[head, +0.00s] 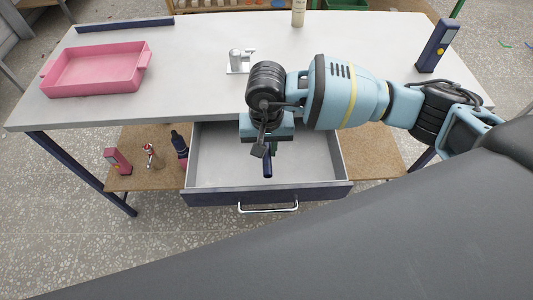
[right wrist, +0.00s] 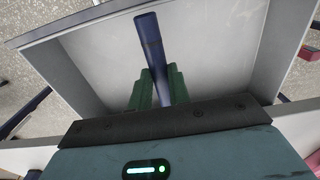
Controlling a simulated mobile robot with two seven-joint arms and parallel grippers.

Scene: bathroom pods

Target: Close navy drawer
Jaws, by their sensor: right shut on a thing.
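The navy drawer (head: 235,197) is pulled out from under the grey table, with a metal bar handle (head: 268,206) on its navy front. Its light grey inside shows, and the right wrist view looks down into the drawer (right wrist: 210,60). My right gripper (head: 270,155) is over the drawer opening, pointing down. Its green fingers (right wrist: 155,92) are shut on a dark navy rod-like object (right wrist: 150,45), which also shows in the head view (head: 267,165). The gripper is behind the drawer front, apart from the handle. My left gripper is not in view.
A pink tray (head: 97,86), a metal fixture (head: 239,62) and an upright navy device (head: 437,46) stand on the tabletop (head: 190,60). Several bottles (head: 180,145) stand on the lower shelf (head: 150,178) left of the drawer. The speckled floor before the drawer is clear.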

